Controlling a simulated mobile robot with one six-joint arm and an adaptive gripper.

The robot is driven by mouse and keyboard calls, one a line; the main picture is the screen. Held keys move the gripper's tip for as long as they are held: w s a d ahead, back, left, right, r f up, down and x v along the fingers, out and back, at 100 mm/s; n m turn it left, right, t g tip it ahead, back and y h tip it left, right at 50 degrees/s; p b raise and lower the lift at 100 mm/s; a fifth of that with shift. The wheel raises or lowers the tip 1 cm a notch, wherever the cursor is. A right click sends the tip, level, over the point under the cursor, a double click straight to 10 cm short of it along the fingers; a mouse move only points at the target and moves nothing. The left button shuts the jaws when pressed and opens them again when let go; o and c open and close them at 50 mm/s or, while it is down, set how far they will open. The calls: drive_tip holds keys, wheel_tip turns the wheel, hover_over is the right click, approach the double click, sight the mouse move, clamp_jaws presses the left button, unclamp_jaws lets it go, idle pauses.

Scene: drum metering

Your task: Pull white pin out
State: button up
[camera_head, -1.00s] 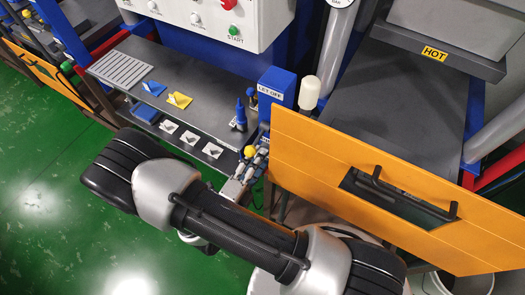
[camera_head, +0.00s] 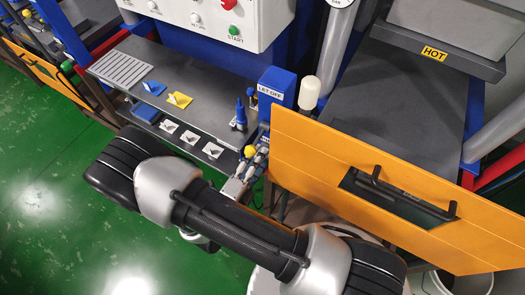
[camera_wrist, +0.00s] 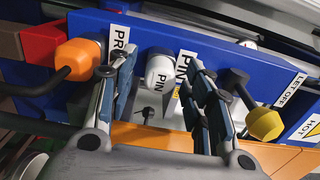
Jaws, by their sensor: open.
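The white pin (camera_wrist: 160,72) has a rounded white head marked PIN and sits in the face of a blue block (camera_wrist: 215,52). In the wrist view my gripper (camera_wrist: 161,68) is open, with one finger to the left of the white head and one to the right. Both fingers look apart from the head; their exact depth relative to it is hard to tell. In the head view my gripper (camera_head: 254,162) is small beside the blue machine frame, and I cannot make out the white pin there.
A yellow knob (camera_wrist: 264,123) is to the right, near a LET OFF label. An orange panel (camera_head: 345,165) stands close right of my gripper. A grey shelf (camera_head: 205,75) holds small parts.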

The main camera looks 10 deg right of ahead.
drive_tip(key=shift+c, duration=0.2)
idle(0.4)
clamp_jaws()
idle(0.4)
drive_tip(key=shift+a, duration=0.1)
drive_tip(key=shift+p+v, duration=0.3)
drive_tip(key=shift+v, duration=2.65)
drive_tip(key=shift+v, duration=2)
drive_tip(key=shift+s, duration=0.15)
